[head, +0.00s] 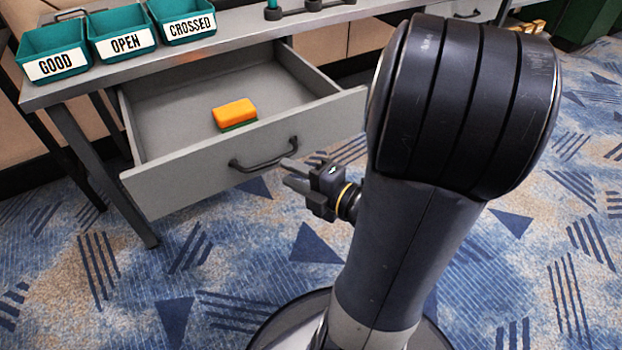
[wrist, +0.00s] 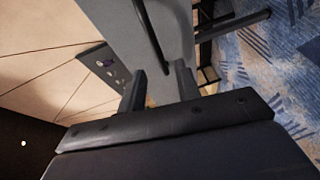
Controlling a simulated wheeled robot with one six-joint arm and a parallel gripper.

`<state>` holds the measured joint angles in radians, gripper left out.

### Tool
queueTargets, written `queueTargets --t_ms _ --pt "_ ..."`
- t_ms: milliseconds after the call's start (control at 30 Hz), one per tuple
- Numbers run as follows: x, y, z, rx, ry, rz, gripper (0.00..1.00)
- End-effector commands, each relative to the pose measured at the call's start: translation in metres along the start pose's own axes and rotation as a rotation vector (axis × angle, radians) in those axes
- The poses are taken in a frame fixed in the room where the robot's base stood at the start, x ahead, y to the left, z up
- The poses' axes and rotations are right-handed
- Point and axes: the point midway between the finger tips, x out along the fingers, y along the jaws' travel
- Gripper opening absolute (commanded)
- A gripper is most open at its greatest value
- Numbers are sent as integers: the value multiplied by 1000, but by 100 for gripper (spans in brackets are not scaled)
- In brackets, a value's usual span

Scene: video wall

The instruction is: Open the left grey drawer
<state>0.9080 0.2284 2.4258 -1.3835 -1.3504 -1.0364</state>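The left grey drawer (head: 200,170) is pulled well out from under the grey table in the head view. Its front carries a dark bar handle (head: 263,158), which also shows in the wrist view (wrist: 152,40). An orange and green sponge (head: 234,113) lies inside the drawer. My gripper (head: 287,173) is beside the right end of the handle, in front of the drawer front. In the wrist view its two fingers (wrist: 160,88) are apart with nothing held between them. The handle lies beyond the fingertips; whether a finger touches it, I cannot tell.
Teal bins labelled GOOD (head: 55,65), OPEN (head: 125,42) and CROSSED (head: 188,27) stand on the grey tabletop (head: 230,40). A table leg (head: 105,180) stands left of the drawer. The patterned carpet (head: 230,270) in front is clear.

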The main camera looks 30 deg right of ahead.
Motion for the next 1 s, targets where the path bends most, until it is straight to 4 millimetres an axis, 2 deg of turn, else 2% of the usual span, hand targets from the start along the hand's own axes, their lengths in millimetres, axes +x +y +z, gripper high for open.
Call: queueTargets --t_ms 200,400,1000 --pt "-23 1 1 2 -5 0 32" --pt "-37 0 0 2 -3 0 32" --pt "-42 0 -1 2 0 0 32"
